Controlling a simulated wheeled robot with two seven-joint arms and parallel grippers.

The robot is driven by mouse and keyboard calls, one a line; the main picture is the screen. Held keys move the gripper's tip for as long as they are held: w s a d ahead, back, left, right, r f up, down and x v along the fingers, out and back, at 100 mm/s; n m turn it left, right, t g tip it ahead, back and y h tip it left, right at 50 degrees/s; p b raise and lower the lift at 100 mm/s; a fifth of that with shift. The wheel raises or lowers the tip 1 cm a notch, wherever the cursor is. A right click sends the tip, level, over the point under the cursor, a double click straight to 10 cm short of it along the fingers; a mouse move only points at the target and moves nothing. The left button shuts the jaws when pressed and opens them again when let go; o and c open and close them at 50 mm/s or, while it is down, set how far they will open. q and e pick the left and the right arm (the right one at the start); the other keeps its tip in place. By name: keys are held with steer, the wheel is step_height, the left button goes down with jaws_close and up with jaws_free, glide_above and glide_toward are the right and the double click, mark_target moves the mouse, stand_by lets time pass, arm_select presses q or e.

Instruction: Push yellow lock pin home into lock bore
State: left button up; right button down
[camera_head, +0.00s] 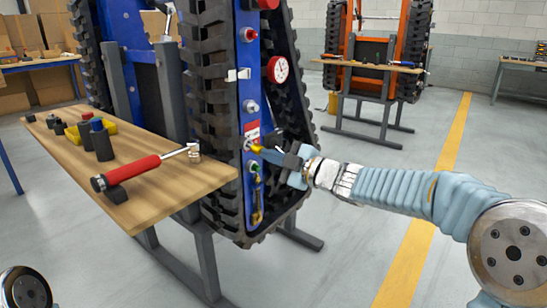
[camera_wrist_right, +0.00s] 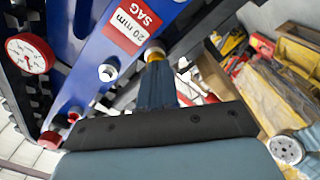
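The yellow lock pin (camera_head: 257,148) shows as a small yellow spot at the blue side plate of the tracked carrier, just under a red and white label. In the right wrist view a bit of yellow (camera_wrist_right: 155,57) shows between a pale round collar and my fingertips. The lock bore is hidden behind the pin and fingers, and how deep the pin sits cannot be told. My right gripper (camera_head: 269,154) points at the plate with its tip at the pin, touching or nearly so. Its blue fingers (camera_wrist_right: 155,72) look closed together. My left gripper is out of view.
The blue plate (camera_head: 251,95) carries a red-rimmed gauge (camera_head: 277,69), knobs and a green-ringed fitting (camera_head: 253,168) below the pin. Black track (camera_head: 212,100) flanks it. A wooden shelf (camera_head: 190,185) at left holds a red-handled tool (camera_head: 130,172). Floor at right is clear.

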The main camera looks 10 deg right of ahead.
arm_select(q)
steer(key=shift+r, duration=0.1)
arm_select(e)
steer(key=shift+x, duration=0.95)
steer(key=shift+r, duration=0.1)
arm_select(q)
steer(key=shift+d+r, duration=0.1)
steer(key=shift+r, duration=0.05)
arm_select(e)
steer(key=v, duration=1.6)
steer(key=shift+s+d, duration=0.1)
